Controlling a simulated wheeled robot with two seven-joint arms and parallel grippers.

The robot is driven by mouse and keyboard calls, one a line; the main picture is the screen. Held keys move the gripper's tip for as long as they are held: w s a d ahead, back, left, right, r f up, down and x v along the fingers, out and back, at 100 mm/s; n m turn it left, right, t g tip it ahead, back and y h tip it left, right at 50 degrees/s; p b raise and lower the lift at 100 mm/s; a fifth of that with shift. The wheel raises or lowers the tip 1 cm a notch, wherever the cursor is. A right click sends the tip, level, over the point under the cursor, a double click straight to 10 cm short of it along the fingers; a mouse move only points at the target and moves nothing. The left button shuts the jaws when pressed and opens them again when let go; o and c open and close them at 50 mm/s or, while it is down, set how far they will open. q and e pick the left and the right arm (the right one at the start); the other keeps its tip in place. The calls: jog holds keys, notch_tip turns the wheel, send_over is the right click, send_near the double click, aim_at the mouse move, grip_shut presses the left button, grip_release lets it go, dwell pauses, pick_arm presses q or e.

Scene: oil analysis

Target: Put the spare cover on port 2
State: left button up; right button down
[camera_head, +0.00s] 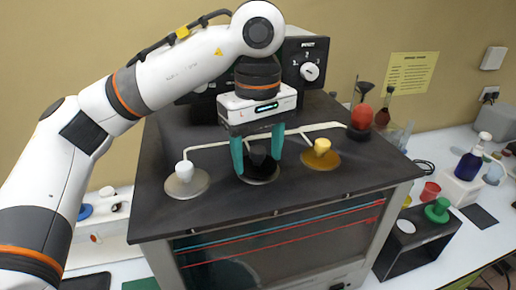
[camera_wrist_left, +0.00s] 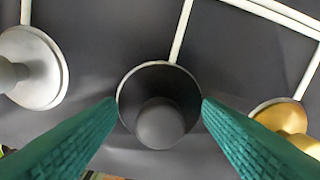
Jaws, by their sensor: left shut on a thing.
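My left gripper (camera_head: 258,163) points down over the middle port position on top of the dark machine (camera_head: 215,210). Its green fingers are shut on a black cover (camera_head: 259,181), a round disc with a dark knob. In the left wrist view the black cover (camera_wrist_left: 160,122) sits between the fingertips, which meet its rim on both sides. It appears to be at the machine's top surface; any small gap below is hidden. A white-grey cover (camera_head: 186,180) is on the left and a gold cover (camera_head: 321,153) on the right. My right gripper is not in view.
A control box with a numbered dial (camera_head: 309,71) stands behind. On the right table are a green knobbed part (camera_head: 438,210), a red cup (camera_head: 430,192) and a blue bottle (camera_head: 470,162). White lines cross the machine top.

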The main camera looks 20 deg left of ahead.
pick_arm(q)
jog(key=shift+s+r, duration=0.15)
jog(key=shift+r, duration=0.2)
jog(key=shift+f, duration=0.1)
jog(key=shift+f+b, duration=0.4)
jog(key=shift+f, duration=0.05)
jog(key=o, duration=1.1)
jog(key=shift+r, duration=0.1)
notch_tip(320, 180, up, 12)
jog(key=shift+f, duration=0.1)
